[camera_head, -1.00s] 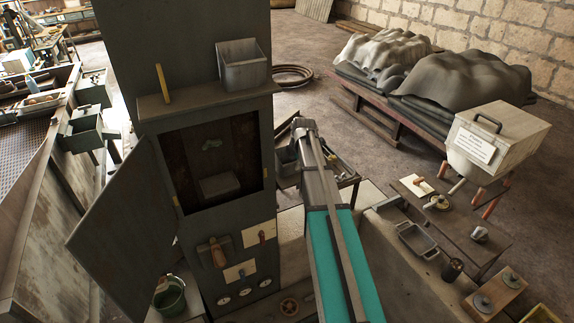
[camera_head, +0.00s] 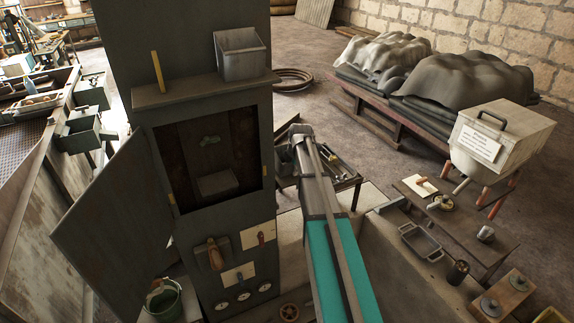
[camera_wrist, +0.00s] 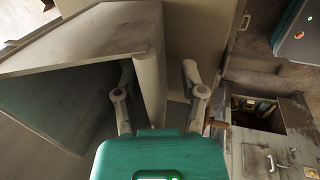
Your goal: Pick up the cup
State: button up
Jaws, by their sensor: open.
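A small metal cup (camera_head: 486,233) stands on the low dark side table at the right in the head view. A dark cylindrical container (camera_head: 457,272) stands lower left of it; I cannot tell whether it is also a cup. No cup can be made out in the wrist view. My gripper (camera_wrist: 159,75) is open in the wrist view, its fingers apart on either side of a grey panel edge (camera_wrist: 150,80). I cannot tell whether they touch it. In the head view my arm reaches away right of the cabinet, well left of the metal cup, and its fingers cannot be made out.
A tall grey cabinet (camera_head: 200,90) with an open door (camera_head: 105,225) stands left of my arm. A metal bin (camera_head: 240,58) sits on its shelf. Open floor lies beyond my arm.

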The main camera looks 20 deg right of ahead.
dwell(0.4)
grip_shut()
